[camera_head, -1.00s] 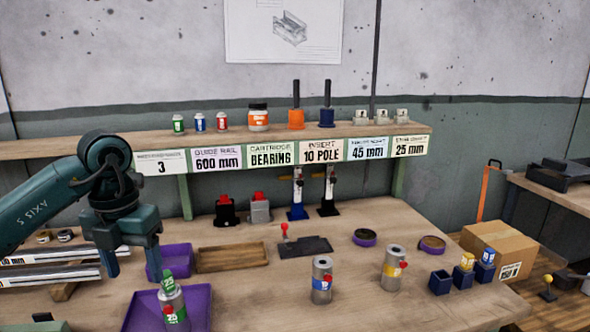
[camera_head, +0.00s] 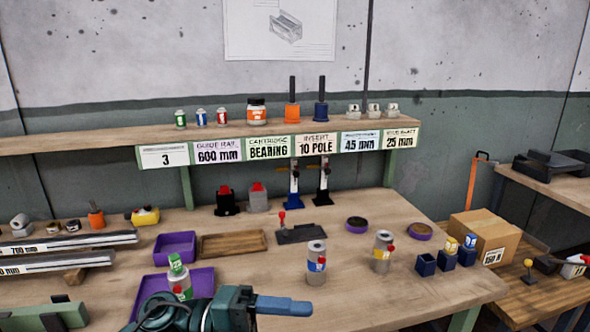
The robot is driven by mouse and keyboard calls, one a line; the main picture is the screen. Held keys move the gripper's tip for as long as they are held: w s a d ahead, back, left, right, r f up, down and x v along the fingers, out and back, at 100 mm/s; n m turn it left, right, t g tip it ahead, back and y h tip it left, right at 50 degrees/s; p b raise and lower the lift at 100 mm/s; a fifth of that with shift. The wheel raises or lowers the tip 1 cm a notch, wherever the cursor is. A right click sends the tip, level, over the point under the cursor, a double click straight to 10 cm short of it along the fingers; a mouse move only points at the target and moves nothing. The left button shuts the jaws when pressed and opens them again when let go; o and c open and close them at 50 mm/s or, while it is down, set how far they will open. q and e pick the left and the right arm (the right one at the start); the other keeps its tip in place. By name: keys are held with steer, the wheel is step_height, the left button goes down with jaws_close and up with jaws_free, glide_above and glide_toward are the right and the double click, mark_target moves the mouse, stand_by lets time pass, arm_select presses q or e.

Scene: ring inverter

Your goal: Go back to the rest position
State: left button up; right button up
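My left gripper (camera_head: 285,306) is low at the bottom centre of the head view, pointing right. Its blue fingers are seen from the side and overlap, so the gap between them cannot be judged. The teal wrist covers part of the purple tray (camera_head: 150,287) at the front. My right gripper is not in view.
Two grey cylinders, one with a blue label (camera_head: 316,264) and one with a yellow label (camera_head: 382,252), stand on the bench. Small blue boxes (camera_head: 426,265) stand to the right. Rails (camera_head: 60,262) lie at left. Bare bench shows front right.

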arm_select(q)
steer(key=w+a+f+n+t+y+p, duration=0.1)
steer(key=a+f+n+t+y, duration=0.35)
steer(key=n+t, duration=0.7)
steer(key=w+a+f+n+t+y+p, duration=0.15)
steer(key=a+f+n+t+y, duration=0.5)
steer(key=n, duration=0.85)
steer(key=s+a+f+n+g+y, duration=0.1)
steer(key=s+f+n+g+y, duration=0.1)
steer(key=s+f, duration=0.4)
steer(key=s+a+f+n+g+y, duration=0.1)
steer(key=s+f+n+g, duration=0.2)
steer(key=s+f+n, duration=0.2)
step_height(320, 180, down, 3)
steer(key=shift+s+a+r+y, duration=0.1)
steer(key=shift+s+a+y, duration=0.3)
steer(key=shift+s, duration=0.05)
